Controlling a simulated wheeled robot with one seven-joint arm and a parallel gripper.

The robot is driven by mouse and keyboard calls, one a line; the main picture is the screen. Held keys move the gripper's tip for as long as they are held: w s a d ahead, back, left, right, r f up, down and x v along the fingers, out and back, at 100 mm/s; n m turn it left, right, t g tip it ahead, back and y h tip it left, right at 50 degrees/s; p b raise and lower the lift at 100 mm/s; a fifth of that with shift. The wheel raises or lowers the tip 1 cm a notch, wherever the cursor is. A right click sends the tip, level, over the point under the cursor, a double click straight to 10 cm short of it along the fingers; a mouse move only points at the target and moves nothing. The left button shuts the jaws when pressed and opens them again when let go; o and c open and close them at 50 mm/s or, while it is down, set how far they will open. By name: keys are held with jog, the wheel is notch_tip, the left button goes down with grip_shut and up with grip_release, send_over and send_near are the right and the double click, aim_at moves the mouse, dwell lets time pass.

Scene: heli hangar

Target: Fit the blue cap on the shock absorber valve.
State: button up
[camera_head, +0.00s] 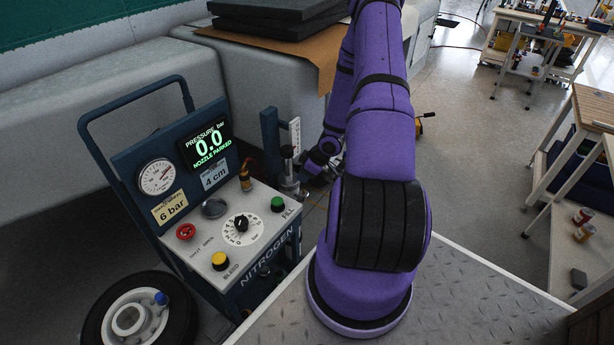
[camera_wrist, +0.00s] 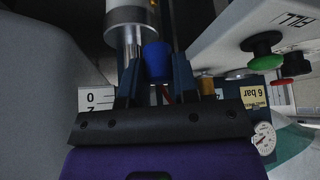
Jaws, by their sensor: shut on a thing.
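My gripper (camera_wrist: 157,78) is shut on the blue cap (camera_wrist: 157,58), which sits between its two dark blue fingers in the wrist view. Just beyond the cap is the shock absorber (camera_wrist: 131,28), a white cylinder with a chrome rod. The valve is not clearly visible, and I cannot tell whether the cap touches it. In the head view my gripper (camera_head: 314,160) is small, beside the shock absorber (camera_head: 288,172) at the right of the cart; the held cap is hidden there.
The nitrogen cart (camera_head: 215,235) stands close on the left; its display (camera_head: 206,145) reads 0.0 bar, "NOZZLE PARKED". Its panel carries knobs and a dial. A wheel (camera_head: 140,315) with a small blue piece (camera_head: 161,298) lies in front. A white scale plate (camera_wrist: 97,99) is near my fingers.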

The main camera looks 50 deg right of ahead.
jog(key=shift+w+a+f, duration=0.1)
jog(key=shift+a+f, duration=0.1)
jog(key=shift+f, duration=0.7)
jog(key=shift+d+f, duration=0.1)
jog(key=shift+f, duration=1.9)
jog(key=shift+f, duration=0.55)
jog(key=o, duration=0.6)
jog(key=shift+r, duration=0.1)
jog(key=v, duration=1)
jog(key=shift+s+r, duration=0.25)
jog(key=shift+r, duration=0.1)
jog(key=shift+d, duration=0.1)
